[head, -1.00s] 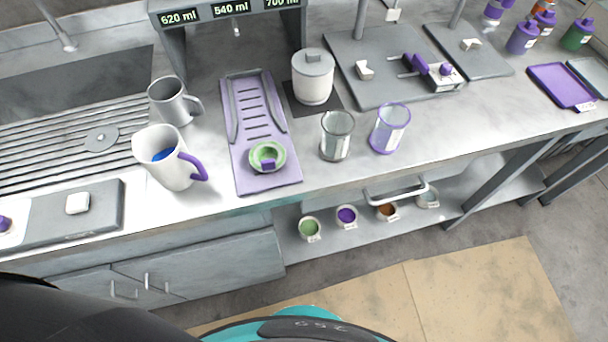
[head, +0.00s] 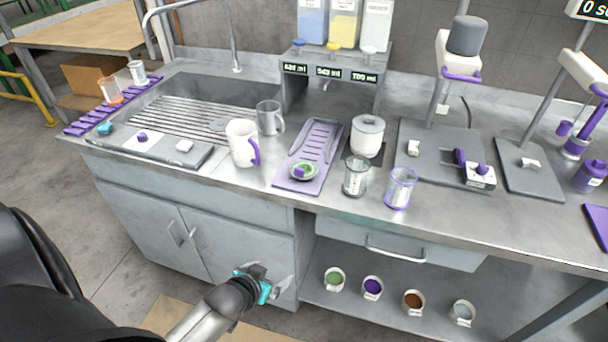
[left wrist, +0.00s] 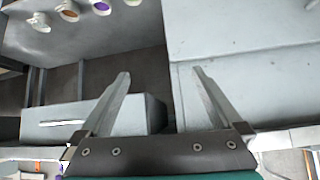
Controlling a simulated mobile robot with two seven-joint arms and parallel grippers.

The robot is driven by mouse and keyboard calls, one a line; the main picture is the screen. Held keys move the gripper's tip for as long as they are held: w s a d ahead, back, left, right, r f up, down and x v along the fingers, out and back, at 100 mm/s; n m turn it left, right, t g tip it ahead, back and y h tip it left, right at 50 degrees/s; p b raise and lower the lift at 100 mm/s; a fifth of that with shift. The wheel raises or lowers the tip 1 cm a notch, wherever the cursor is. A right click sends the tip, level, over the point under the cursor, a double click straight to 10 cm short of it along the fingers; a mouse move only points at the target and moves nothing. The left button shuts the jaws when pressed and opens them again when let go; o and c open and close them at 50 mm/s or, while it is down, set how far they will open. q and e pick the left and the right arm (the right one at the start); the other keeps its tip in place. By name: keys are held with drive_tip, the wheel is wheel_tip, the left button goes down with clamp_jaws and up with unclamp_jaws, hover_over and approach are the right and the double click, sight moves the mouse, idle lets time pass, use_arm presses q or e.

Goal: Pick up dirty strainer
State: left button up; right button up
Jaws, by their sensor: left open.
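A small round green-rimmed piece with a purple tab (head: 303,170) sits on the front end of the purple slotted tray (head: 322,142). It may be the dirty strainer, but I cannot tell for certain. My left gripper (head: 276,283) is low in front of the cabinet, below the worktop and well away from both pieces. In the left wrist view its two fingers (left wrist: 161,75) are spread and empty. My right gripper is not in view.
A white mug with a purple handle (head: 241,143) and a grey mug (head: 269,118) stand left of the tray. A white lidded pot (head: 367,136), a clear cup (head: 355,177) and a purple-rimmed cup (head: 399,188) stand right. The worktop's front edge lies above my gripper.

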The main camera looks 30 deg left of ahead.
use_arm(q)
drive_tip(key=w+a+r+t, duration=0.2)
drive_tip(key=w+r, duration=0.2)
drive_tip(key=r, duration=0.7)
drive_tip(key=t+p, duration=0.1)
drive_tip(key=t, duration=0.1)
approach(298, 174)
drive_tip(key=b+x, duration=0.1)
drive_tip(key=x, duration=0.4)
drive_tip(key=shift+w+r+b, duration=0.1)
drive_tip(key=shift+w+b, duration=0.3)
drive_tip(key=shift+b+x, duration=0.75)
drive_tip(key=shift+x, duration=1.9)
drive_tip(key=shift+s, duration=0.1)
drive_tip(key=shift+c, duration=0.2)
drive_tip(key=c, duration=1)
drive_tip(key=shift+c, duration=0.2)
